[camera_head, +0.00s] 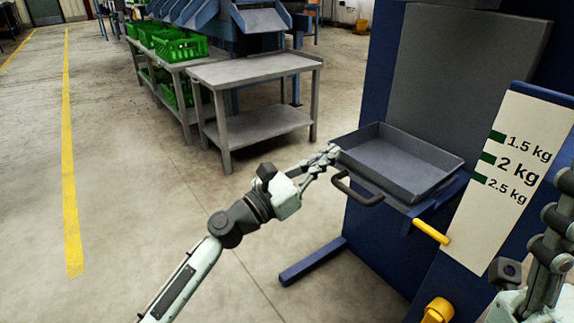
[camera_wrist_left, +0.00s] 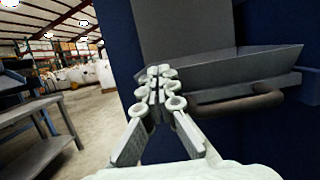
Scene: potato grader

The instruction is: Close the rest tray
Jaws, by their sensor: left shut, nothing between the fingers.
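The rest tray (camera_head: 400,163) is a dark grey open tray sticking out from the front of the blue machine. A dark handle (camera_head: 357,190) is on its near side. The tray (camera_wrist_left: 235,68) and handle (camera_wrist_left: 240,105) also show in the left wrist view. My left gripper (camera_head: 331,153) is shut and empty at the tray's left front corner, close to the handle's end. I cannot tell whether its fingertips touch the tray. My right gripper (camera_head: 550,225) shows only partly at the right edge, and its fingertips are not clear.
The blue machine (camera_head: 385,250) has a white weight-scale panel (camera_head: 510,170), a yellow lever (camera_head: 430,231) and a yellow knob (camera_head: 438,310). A blue foot (camera_head: 312,262) juts out along the floor. Grey tables (camera_head: 255,70) with green crates (camera_head: 180,47) stand behind. The floor at left is clear.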

